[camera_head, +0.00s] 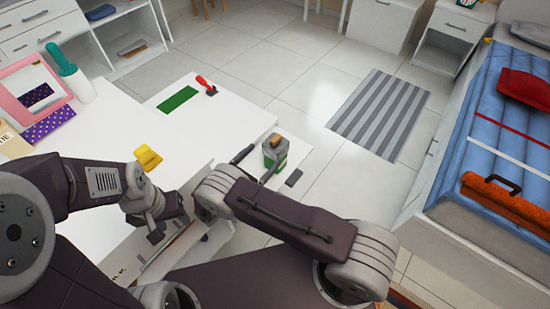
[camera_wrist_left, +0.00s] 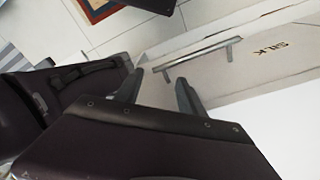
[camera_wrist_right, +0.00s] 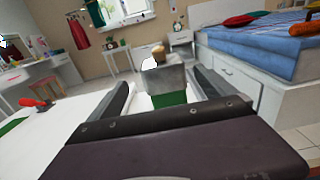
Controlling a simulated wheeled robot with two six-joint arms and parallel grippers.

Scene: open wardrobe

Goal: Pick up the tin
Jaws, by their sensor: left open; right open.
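The tin (camera_head: 274,152) is grey and green with a brown cap, near the right corner of the white worktop. My right gripper (camera_head: 268,165) is open, with one dark finger on each side of the tin. In the right wrist view the tin (camera_wrist_right: 167,78) stands upright between the open fingers; whether they touch it, and what its base rests on, I cannot tell. My left gripper (camera_head: 160,222) is open and empty low beside the worktop's front. In the left wrist view, its fingers (camera_wrist_left: 160,90) are near a drawer front with a metal handle (camera_wrist_left: 198,57).
The white worktop (camera_head: 222,130) holds a green rectangle (camera_head: 178,99), a red-handled tool (camera_head: 207,85), a yellow item (camera_head: 147,157), a lint roller (camera_head: 72,75) and a pink-framed mirror (camera_head: 10,78). A striped rug (camera_head: 380,112) and a blue-covered bed (camera_head: 500,120) are to the right.

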